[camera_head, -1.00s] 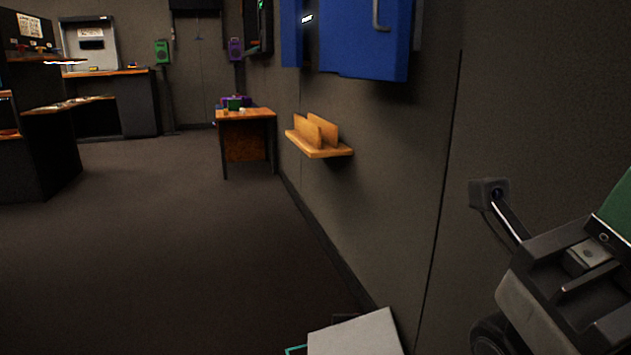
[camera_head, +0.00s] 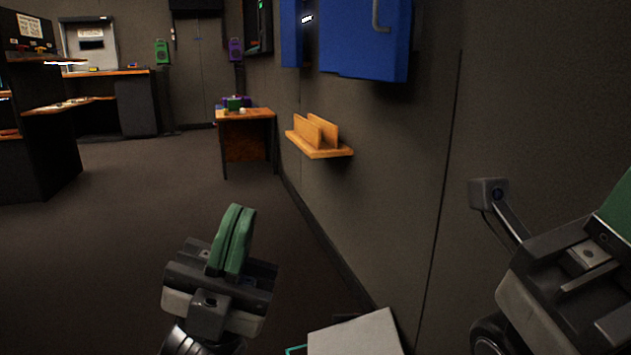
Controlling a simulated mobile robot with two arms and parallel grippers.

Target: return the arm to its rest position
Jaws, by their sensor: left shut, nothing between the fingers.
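My left gripper (camera_head: 241,210) is at the lower middle of the head view, pointing up, with its two green fingers together and nothing between them. It is in front of the open floor, apart from the wall and the shelf. My right gripper is at the right edge, and only part of its dark body and one green piece (camera_head: 617,212) show. Its fingertips are cut off by the frame, so its opening is hidden.
A wooden wall shelf (camera_head: 320,152) with upright dividers sticks out from the wall at the middle. A blue wall box (camera_head: 365,40) hangs above it. A small wooden table (camera_head: 246,114) stands farther back. The dark floor (camera_head: 150,200) at the left is clear.

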